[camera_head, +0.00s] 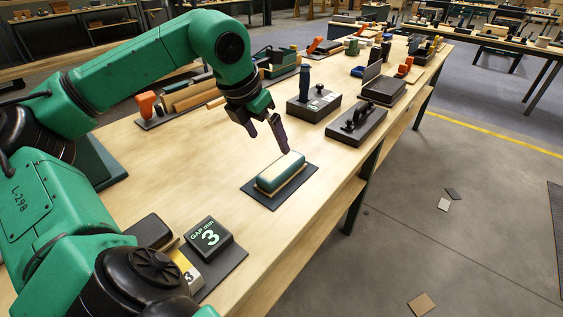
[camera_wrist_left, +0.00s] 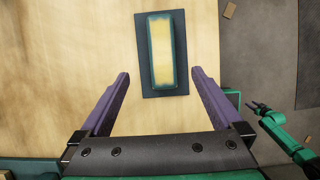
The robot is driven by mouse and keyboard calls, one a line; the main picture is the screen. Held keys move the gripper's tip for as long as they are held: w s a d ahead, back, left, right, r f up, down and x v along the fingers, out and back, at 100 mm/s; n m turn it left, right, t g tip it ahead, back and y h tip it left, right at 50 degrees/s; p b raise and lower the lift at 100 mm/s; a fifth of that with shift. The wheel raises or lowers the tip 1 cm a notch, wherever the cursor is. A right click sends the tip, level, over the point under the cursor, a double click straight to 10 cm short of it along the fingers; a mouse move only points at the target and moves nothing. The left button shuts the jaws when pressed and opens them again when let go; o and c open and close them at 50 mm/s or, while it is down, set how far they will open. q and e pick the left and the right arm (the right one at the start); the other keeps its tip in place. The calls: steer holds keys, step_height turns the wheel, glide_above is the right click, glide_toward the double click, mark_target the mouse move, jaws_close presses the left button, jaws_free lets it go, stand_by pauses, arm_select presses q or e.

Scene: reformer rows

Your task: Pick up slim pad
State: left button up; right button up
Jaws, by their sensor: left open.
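The slim pad (camera_head: 281,172) is a rounded teal block with a cream band. It lies flat on a dark mat (camera_head: 302,184) near the bench's right edge. In the left wrist view the pad (camera_wrist_left: 161,52) shows a cream top with teal edges, its long side pointing away from me. My left gripper (camera_head: 269,141) is open and empty, above and just behind the pad in the head view. In the left wrist view its two purple fingers (camera_wrist_left: 160,74) are spread wider than the pad, whose near end lies around the fingertips' level. A small green arm with a dark gripper (camera_wrist_left: 258,107) shows at right.
Behind the pad are a dark box with a blue-handled tool (camera_head: 313,105) and a black-knobbed block (camera_head: 357,125). Bare wood (camera_head: 180,165) lies left of the pad.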

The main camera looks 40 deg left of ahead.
arm_select(q)
glide_above(282, 165)
steer(key=s, duration=0.3)
step_height(282, 165, down, 6)
steer(key=shift+w+d+r+p, duration=0.1)
steer(key=shift+r+p, duration=0.15)
steer(key=shift+p, duration=0.05)
steer(key=p+x, duration=0.1)
steer(key=x, duration=0.2)
steer(key=shift+w+f+p, duration=0.2)
steer(key=shift+w+p, duration=0.2)
steer(key=shift+x, duration=1.25)
steer(key=shift+f, duration=0.1)
steer(key=c, duration=1.4)
steer(key=shift+c, duration=0.2)
arm_select(e)
steer(key=shift+s+d+r, duration=0.2)
steer(key=shift+s+r, duration=0.2)
steer(key=shift+r, duration=0.15)
steer(key=shift+s+d+r, duration=0.15)
steer(key=shift+s+r, duration=0.25)
steer(key=shift+r, duration=0.15)
